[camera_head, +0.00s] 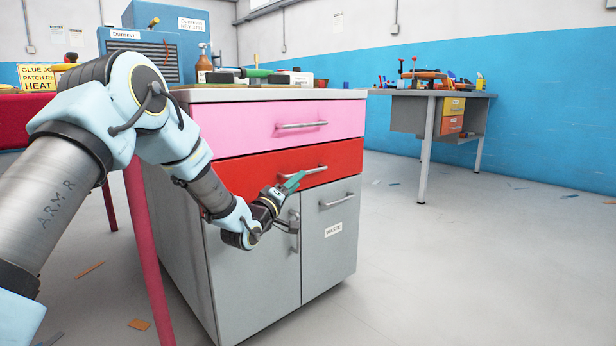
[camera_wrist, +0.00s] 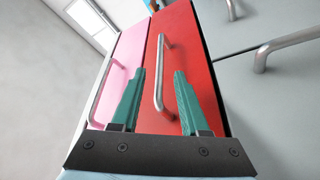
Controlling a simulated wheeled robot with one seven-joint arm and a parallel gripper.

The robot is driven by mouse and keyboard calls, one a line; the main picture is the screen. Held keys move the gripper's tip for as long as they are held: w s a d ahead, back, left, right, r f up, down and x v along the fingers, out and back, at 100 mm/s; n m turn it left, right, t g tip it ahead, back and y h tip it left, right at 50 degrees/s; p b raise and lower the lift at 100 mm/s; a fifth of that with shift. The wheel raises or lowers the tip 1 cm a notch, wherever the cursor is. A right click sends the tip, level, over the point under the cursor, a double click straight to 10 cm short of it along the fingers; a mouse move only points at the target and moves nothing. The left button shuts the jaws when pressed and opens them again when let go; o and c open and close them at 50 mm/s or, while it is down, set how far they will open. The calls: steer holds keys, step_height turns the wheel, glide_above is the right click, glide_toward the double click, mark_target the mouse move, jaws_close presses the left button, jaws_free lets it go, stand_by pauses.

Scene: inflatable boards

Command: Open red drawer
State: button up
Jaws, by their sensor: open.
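The red drawer (camera_head: 250,174) is the middle front of a grey cabinet, under a pink drawer, and looks closed. Its metal bar handle (camera_head: 303,171) runs across the front. In the wrist view the red drawer (camera_wrist: 187,60) fills the middle, and its handle (camera_wrist: 160,85) appears between my two green fingers. My gripper (camera_head: 292,183) is in front of the red drawer, close to the handle. In the wrist view my gripper (camera_wrist: 157,85) is open, with the handle apart from both fingers. I cannot tell how deep the handle sits between the fingertips.
The pink drawer (camera_head: 290,122) above has its own bar handle (camera_head: 302,125). Grey doors (camera_head: 330,235) with handles are below. A red table leg (camera_head: 148,250) stands left of the cabinet. A workbench (camera_head: 428,95) is at the back right. The floor right of the cabinet is mostly free.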

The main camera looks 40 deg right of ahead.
steer(key=b+x, duration=0.1)
steer(key=x, duration=0.5)
steer(key=shift+w+d+r+b, duration=0.1)
steer(key=shift+d+b, duration=0.2)
steer(key=shift+b, duration=0.05)
jaws_close()
stand_by(1.1)
